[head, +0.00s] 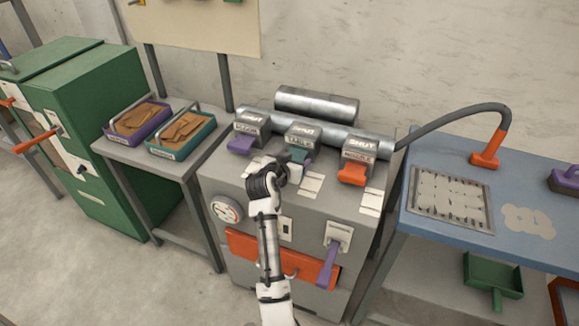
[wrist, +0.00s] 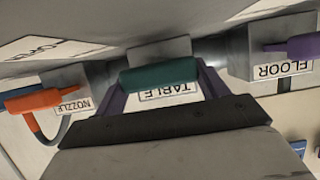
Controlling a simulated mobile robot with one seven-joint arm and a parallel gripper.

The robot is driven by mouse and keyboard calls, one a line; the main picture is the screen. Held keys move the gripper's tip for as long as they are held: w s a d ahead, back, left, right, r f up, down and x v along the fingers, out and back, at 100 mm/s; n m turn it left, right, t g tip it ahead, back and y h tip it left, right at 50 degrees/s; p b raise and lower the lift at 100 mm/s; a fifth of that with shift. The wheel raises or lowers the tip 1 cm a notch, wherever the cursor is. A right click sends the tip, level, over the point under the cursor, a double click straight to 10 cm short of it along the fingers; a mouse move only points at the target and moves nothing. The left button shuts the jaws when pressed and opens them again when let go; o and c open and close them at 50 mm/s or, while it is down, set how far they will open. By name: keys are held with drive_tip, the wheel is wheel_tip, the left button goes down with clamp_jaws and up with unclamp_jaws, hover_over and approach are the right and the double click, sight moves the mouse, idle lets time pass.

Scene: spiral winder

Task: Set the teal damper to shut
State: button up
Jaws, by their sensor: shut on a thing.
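The teal damper (head: 299,154) is the middle one of three on the grey machine, below a block marked SHUT. In the wrist view its teal handle (wrist: 158,77) lies across between my two fingers, in front of a label reading TABLE upside down. My gripper (head: 291,159) reaches it from the front and is shut on the handle; in the wrist view the fingers (wrist: 162,82) stand at the handle's two ends. My wrist partly hides the handle in the head view. I cannot tell the damper's exact setting.
A purple damper handle (head: 241,145) sits close on the left and an orange one (head: 353,174) on the right. A purple lever (head: 328,265) and a gauge (head: 226,209) are on the machine's front. A blue table (head: 400,225) stands right, with a hose above it.

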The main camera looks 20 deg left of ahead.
drive_tip(key=shift+w, duration=0.3)
drive_tip(key=shift+r, duration=0.1)
drive_tip(key=o, duration=1.4)
drive_tip(key=shift+w, duration=0.1)
drive_tip(key=b+v, duration=0.3)
drive_tip(key=v, duration=1.1)
